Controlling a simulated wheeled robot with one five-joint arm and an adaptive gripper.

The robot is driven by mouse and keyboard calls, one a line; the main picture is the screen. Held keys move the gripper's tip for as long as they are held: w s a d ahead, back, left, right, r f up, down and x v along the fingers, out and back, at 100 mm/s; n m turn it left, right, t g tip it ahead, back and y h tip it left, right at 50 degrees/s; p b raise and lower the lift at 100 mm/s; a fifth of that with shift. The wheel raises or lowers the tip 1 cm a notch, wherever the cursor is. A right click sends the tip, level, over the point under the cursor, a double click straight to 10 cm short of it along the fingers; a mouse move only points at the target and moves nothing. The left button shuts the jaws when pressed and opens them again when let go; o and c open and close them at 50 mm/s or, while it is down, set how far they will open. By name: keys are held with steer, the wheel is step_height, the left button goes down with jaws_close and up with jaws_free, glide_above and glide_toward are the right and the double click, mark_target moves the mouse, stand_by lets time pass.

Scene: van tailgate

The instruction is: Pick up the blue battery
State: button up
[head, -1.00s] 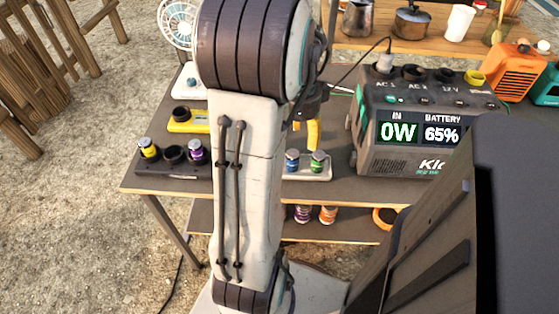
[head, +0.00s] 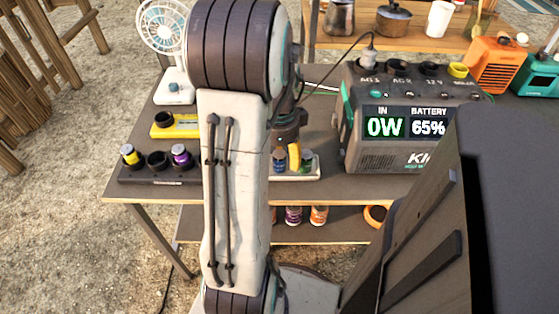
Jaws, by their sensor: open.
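The blue battery (head: 280,162) stands upright in a pale tray (head: 305,175) on the table, just right of my arm. A green battery (head: 307,161) stands beside it in the same tray, partly hidden. My gripper (head: 291,157) is open and low at the tray. One yellow finger shows between the two batteries, in front of part of the green one. The other finger is hidden, and I cannot tell whether the gripper touches the blue battery.
A dark power station (head: 390,150) stands close on the right. On the left are a dark holder (head: 150,178) with a yellow and a purple battery, a yellow charger (head: 172,127) and a fan (head: 165,50). Cans (head: 293,215) sit on the lower shelf.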

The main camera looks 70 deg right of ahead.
steer(key=shift+c, duration=0.4)
jaws_close()
stand_by(0.4)
